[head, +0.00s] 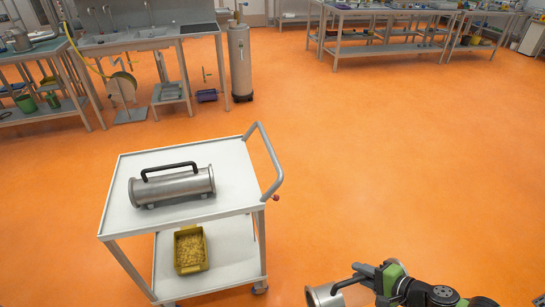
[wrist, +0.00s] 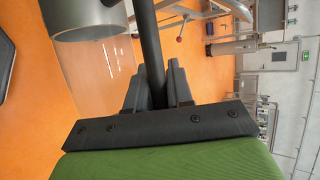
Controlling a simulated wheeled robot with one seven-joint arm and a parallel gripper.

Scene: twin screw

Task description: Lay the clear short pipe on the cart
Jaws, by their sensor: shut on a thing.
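My gripper (head: 366,273) is at the bottom right of the head view, right of the cart and apart from it. It is shut on the black handle (wrist: 148,40) of a pipe, with a finger on each side of the bar in the wrist view. The pipe's grey metal end ring (wrist: 88,18) shows at the wrist view's upper left, and its wall beside the ring looks see-through, with orange floor behind.
A steel pipe with a black handle (head: 172,186) lies across the cart's top shelf, leaving bare strips behind and in front. A yellow bin (head: 190,250) sits on the lower shelf. The cart's push handle (head: 272,160) rises at its right side. Open floor lies beyond.

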